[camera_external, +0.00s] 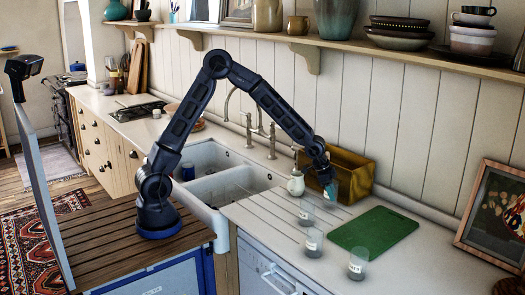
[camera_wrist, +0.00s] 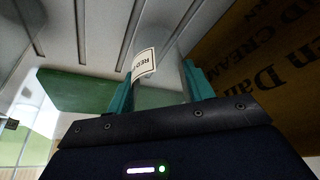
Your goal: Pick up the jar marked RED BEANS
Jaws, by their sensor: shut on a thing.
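My gripper (camera_external: 328,184) reaches down to the counter in front of the brass-coloured box, in the external view. In the wrist view, the teal fingers of my gripper (camera_wrist: 160,92) stand on either side of a clear jar (camera_wrist: 165,72) and are shut on it.
Other clear labelled jars stand on the counter: one close to my gripper (camera_external: 306,212), one nearer (camera_external: 313,243), one at the right (camera_external: 358,264).

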